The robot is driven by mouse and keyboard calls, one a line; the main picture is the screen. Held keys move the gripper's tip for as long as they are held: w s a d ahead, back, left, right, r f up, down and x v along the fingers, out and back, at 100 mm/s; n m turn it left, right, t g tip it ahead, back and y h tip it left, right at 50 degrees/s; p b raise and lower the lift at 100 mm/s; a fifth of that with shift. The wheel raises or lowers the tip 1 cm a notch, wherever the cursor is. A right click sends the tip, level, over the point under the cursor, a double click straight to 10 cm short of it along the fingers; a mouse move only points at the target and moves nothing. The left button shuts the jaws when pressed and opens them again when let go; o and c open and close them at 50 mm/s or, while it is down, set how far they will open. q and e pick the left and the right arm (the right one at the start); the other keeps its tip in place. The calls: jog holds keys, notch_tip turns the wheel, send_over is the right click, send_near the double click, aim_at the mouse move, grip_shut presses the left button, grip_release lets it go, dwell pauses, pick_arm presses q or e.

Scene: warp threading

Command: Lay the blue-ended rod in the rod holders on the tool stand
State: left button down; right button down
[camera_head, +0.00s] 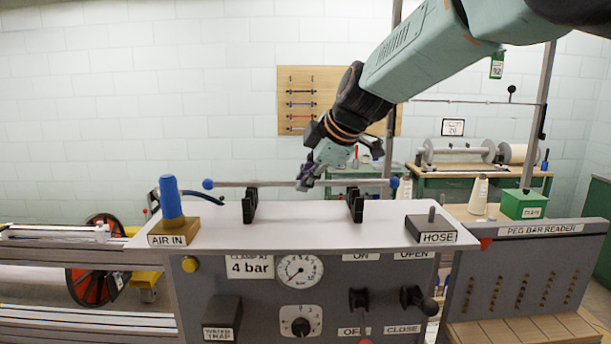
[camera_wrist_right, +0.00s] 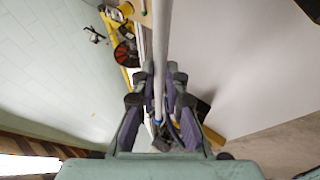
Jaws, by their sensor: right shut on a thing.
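The grey rod (camera_head: 232,184) with blue ball ends lies level across the tool stand's white top (camera_head: 305,212). The two black rod holders (camera_head: 250,206) and (camera_head: 355,205) stand upright on that top. The rod passes at the height of the holders' upper ends; I cannot tell whether it rests in them or is just above. My right gripper (camera_head: 304,182) comes down from the upper right and is shut on the rod near its middle, between the holders. In the right wrist view the rod (camera_wrist_right: 163,60) runs between the fingers (camera_wrist_right: 160,105). My left gripper is not in view.
A blue peg on the AIR IN block (camera_head: 174,240) stands at the left of the top, and the HOSE block (camera_head: 431,229) at the right. The front panel has a gauge (camera_head: 299,271) and knobs. The peg bar reader (camera_head: 525,270) stands to the right.

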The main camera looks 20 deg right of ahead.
jog(key=shift+w+d+f, duration=0.15)
jog(key=shift+d+f, duration=0.3)
jog(key=shift+f, duration=0.15)
jog(key=shift+a+r, duration=0.25)
jog(key=shift+a, duration=0.4)
jog(key=shift+d+f+b, duration=0.25)
jog(key=shift+d+b, duration=0.05)
jog(key=shift+d, duration=0.2)
jog(key=shift+a, duration=0.1)
jog(key=c, duration=1.6)
grip_release()
jog(key=shift+a+r, duration=0.1)
jog(key=shift+a, duration=0.2)
jog(key=o, duration=0.3)
jog(key=shift+d, duration=0.3)
